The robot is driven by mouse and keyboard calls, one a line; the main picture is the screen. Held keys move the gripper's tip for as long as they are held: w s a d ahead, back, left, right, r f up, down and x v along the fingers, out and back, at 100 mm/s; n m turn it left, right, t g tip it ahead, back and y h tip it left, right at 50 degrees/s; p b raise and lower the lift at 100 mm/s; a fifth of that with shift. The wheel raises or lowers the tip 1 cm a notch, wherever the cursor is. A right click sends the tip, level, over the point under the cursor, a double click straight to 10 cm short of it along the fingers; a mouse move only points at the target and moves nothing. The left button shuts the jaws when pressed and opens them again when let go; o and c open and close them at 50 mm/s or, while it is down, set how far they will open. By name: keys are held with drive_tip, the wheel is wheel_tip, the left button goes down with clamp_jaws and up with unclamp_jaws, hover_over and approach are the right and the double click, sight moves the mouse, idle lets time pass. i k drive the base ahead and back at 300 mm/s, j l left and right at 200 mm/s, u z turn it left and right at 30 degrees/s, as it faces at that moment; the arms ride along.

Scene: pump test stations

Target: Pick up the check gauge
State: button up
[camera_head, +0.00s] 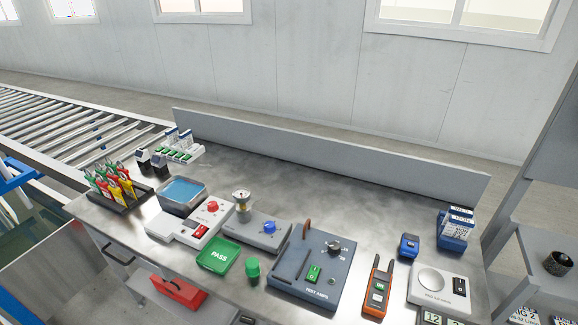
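A small gauge-like piece (242,197) with a pale round top on a metal body stands upright on the grey metal bench, left of the middle. It looks like the check gauge, but it is too small to read. It stands at the left end of a grey unit with a blue knob (268,228), beside a white unit with a red knob (211,207). I cannot tell whether it is seated in the grey unit or only stands on it. My gripper is not in view.
A green PASS tray (219,257) and a green cap (252,269) lie in front. A dark blue test box (311,268) stands right, then an orange handheld meter (377,286) and a white scale (439,290). A blue-filled tray (183,194) stands left. The bench's back middle is clear.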

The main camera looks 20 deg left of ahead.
sight(241, 208)
drive_tip(key=i+u, duration=0.1)
drive_tip(key=u, duration=0.3)
drive_tip(key=i+u, duration=0.1)
drive_tip(key=u, duration=0.3)
drive_tip(key=i+u, duration=0.15)
drive_tip(key=u, duration=0.25)
drive_tip(key=i+u, duration=0.1)
drive_tip(key=u, duration=0.35)
